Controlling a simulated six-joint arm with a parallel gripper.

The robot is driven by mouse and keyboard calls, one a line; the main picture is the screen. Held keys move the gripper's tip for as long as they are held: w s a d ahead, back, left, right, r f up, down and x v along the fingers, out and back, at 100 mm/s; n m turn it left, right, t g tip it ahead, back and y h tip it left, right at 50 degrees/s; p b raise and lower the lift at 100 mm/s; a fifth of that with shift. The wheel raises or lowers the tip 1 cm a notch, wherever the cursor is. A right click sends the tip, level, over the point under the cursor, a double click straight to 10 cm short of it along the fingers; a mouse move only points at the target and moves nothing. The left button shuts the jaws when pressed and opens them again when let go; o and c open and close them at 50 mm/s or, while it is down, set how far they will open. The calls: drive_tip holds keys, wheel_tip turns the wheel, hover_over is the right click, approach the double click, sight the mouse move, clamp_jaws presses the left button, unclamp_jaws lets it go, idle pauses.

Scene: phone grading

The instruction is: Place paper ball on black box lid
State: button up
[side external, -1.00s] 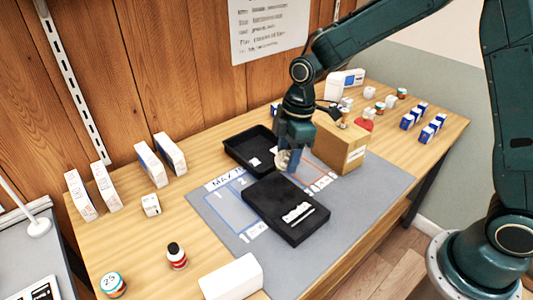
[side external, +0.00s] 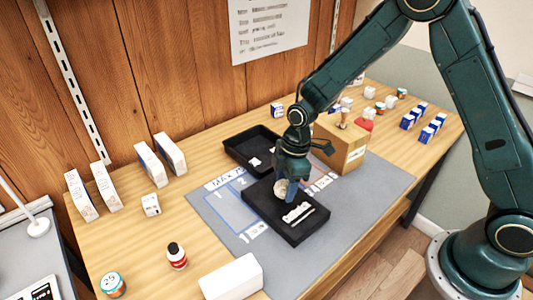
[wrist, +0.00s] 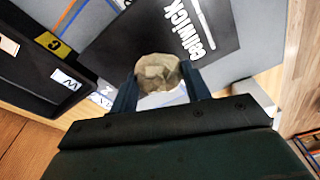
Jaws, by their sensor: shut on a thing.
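The paper ball (wrist: 157,73) is a crumpled beige-grey lump between the two fingertips of my gripper (wrist: 160,82) in the wrist view. In the side external view the ball (side external: 281,187) shows at the left of my gripper (side external: 287,188). My gripper is shut on it. The black box lid (side external: 284,218) lies flat on the grey mat, with white lettering on it. The ball is over or at the lid's back edge; I cannot tell whether it touches. In the wrist view the lid (wrist: 130,42) lies beyond the ball.
An open black tray (side external: 240,155) holding small white pieces stands behind the lid. A cardboard box (side external: 342,145) stands close to my gripper's right. A white box (side external: 232,278) lies at the front. The grey mat (side external: 325,225) is clear right of the lid.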

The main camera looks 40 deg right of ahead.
drive_tip(key=shift+f, duration=1.1)
drive_tip(key=shift+f, duration=0.15)
drive_tip(key=o, duration=0.9)
drive_tip(key=shift+o, duration=0.2)
drive_tip(key=r, duration=0.3)
drive_tip(key=d+r, duration=0.1)
drive_tip(key=r, duration=0.7)
drive_tip(key=shift+s+d+r, duration=0.2)
drive_tip(key=shift+d, duration=0.1)
drive_tip(key=shift+s+r, duration=0.1)
drive_tip(key=shift+r, duration=0.3)
